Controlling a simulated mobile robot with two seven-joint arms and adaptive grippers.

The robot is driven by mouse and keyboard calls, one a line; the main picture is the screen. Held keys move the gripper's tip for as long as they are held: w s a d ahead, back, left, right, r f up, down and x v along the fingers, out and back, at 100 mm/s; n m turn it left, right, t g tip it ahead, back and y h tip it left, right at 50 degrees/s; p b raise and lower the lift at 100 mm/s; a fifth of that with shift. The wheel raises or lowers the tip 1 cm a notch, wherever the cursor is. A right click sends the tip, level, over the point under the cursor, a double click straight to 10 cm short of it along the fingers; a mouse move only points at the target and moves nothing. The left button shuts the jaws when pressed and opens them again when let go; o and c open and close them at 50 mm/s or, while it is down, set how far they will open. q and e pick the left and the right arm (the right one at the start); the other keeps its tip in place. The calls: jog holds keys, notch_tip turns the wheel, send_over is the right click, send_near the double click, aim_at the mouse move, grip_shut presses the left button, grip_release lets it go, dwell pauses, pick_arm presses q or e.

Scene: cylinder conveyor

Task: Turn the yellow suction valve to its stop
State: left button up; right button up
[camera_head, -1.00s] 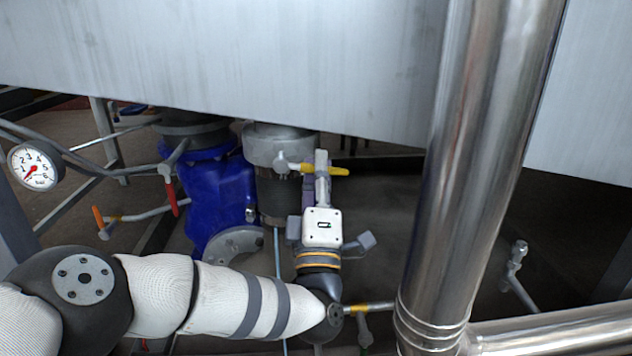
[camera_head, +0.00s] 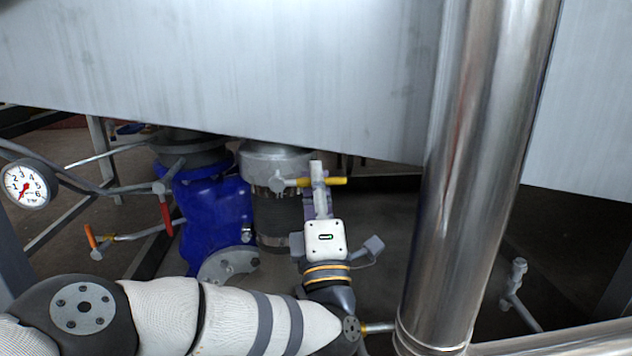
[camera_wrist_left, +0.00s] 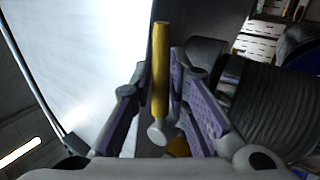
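The yellow valve handle (camera_head: 335,181) points to the right from its grey hub (camera_head: 277,183), in front of a grey cylindrical fitting under the tank. My left gripper (camera_head: 318,180) reaches up to it from below, its fingers across the handle. In the left wrist view the yellow handle (camera_wrist_left: 161,65) stands upright between the two purple-padded fingers of my left gripper (camera_wrist_left: 157,75). The fingers are spread with a gap beside the handle, though contact on the right side cannot be told. My right gripper is not in view.
A thick steel pipe (camera_head: 470,170) stands right of my left arm. The large grey tank (camera_head: 220,70) hangs above. A blue valve body (camera_head: 215,215), a red lever (camera_head: 166,218), an orange lever (camera_head: 90,236) and a pressure gauge (camera_head: 26,186) lie to the left.

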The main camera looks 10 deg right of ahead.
pick_arm(q)
jog(key=shift+o, duration=1.2)
jog(key=v, duration=1.2)
